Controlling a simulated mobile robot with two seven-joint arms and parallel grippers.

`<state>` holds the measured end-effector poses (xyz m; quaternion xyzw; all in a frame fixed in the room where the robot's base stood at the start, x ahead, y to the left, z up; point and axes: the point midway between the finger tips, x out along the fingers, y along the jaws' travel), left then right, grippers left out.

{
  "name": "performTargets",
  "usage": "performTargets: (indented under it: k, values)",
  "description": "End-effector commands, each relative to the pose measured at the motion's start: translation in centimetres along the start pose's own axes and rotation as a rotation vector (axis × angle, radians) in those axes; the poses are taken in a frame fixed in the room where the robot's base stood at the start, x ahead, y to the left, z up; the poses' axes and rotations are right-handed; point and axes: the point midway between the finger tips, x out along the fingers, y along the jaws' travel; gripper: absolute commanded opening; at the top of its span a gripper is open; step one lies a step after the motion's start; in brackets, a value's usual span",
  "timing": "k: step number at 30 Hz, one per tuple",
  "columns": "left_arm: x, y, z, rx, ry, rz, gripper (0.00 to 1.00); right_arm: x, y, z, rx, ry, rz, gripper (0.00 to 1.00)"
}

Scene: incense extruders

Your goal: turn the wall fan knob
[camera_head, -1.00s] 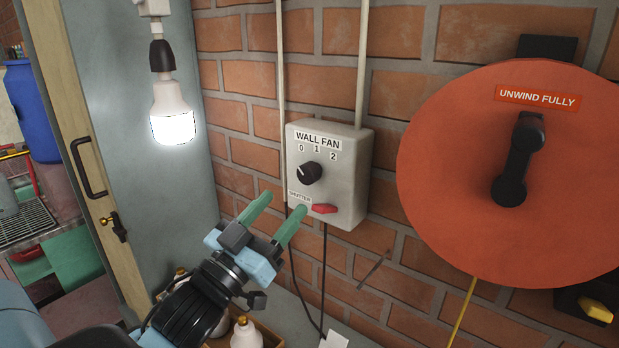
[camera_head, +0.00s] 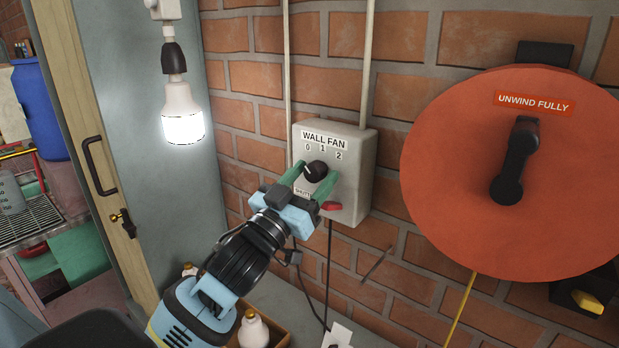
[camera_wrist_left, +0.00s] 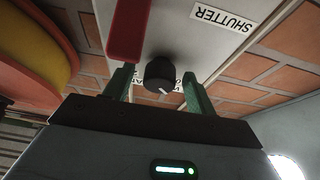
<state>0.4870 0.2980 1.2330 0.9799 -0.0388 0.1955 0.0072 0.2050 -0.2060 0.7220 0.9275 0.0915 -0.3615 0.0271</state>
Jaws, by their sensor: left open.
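The wall fan box (camera_head: 352,176) is a pale grey box on the brick wall, labelled WALL FAN with marks 0, 1 and 2. Its round black knob (camera_head: 316,171) is below the marks. My left gripper (camera_head: 313,178) is open, with its green fingers on either side of the knob. In the left wrist view the knob (camera_wrist_left: 160,74) sits between the two fingertips, with a white pointer line on its face. I cannot tell whether the fingers touch it. A red shutter lever (camera_head: 331,206) is just below; it also shows close in the left wrist view (camera_wrist_left: 129,30). My right gripper is out of view.
A large orange reel (camera_head: 450,170) marked UNWIND FULLY is to the right of the box. A lit bulb (camera_head: 182,122) hangs at the upper left. Cables run above and below the fan box.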

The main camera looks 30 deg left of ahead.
Motion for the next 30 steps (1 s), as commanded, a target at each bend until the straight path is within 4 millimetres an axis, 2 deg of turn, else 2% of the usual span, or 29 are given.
performTargets:
  k: [3,13,23,30]
  values:
    - [0.0,0.0,0.0,0.0,-0.001,0.0,0.53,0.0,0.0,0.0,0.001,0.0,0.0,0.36]
    - [-0.1,0.0,0.0,0.0,0.0,0.0,0.11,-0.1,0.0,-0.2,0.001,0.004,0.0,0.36]
    - [0.0,-0.1,0.0,0.048,0.0,0.02,0.11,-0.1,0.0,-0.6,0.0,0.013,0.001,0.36]
    - [0.0,-0.2,-0.1,0.19,-0.001,0.077,0.11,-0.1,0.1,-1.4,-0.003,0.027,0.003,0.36]
